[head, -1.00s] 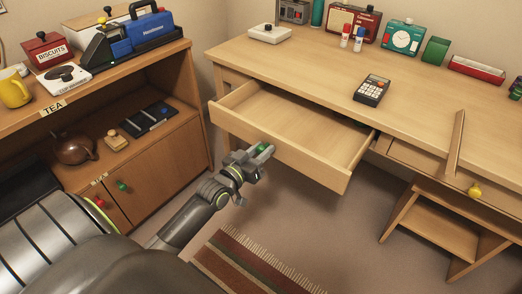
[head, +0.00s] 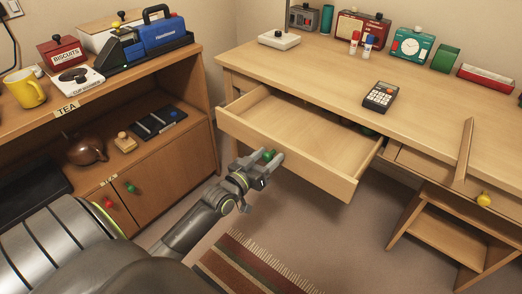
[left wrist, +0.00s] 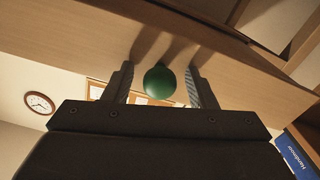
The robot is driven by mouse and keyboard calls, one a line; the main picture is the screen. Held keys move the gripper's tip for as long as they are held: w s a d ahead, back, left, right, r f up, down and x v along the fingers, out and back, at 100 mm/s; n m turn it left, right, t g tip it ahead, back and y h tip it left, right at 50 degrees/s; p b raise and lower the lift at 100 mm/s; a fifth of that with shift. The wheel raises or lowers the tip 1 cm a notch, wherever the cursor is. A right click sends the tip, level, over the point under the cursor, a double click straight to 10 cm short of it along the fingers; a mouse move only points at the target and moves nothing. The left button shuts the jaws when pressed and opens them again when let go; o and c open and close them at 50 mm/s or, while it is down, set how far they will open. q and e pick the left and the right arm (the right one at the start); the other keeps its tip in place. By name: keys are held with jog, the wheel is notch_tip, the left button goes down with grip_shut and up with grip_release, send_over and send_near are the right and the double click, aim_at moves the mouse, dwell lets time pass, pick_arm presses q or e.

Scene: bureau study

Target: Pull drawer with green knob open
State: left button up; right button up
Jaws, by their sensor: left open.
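The desk drawer (head: 300,142) is pulled well out from the desk, and its inside looks empty from above. Its green knob (head: 268,155) is on the drawer front. My left gripper (head: 269,160) is at the front with its fingers open around the knob. In the left wrist view the green knob (left wrist: 160,81) sits between the two open fingers (left wrist: 160,87), with a visible gap on each side. My right gripper is not in view.
A second desk drawer with a yellow knob (head: 483,199) is shut at the right. A calculator (head: 380,96) lies on the desk. A wooden cabinet (head: 172,168) stands at the left. A striped rug (head: 250,270) lies on the floor.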

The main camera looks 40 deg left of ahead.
pick_arm(q)
jog(key=s+a, duration=0.1)
jog(key=s, duration=1.6)
jog(key=shift+s+a, duration=0.2)
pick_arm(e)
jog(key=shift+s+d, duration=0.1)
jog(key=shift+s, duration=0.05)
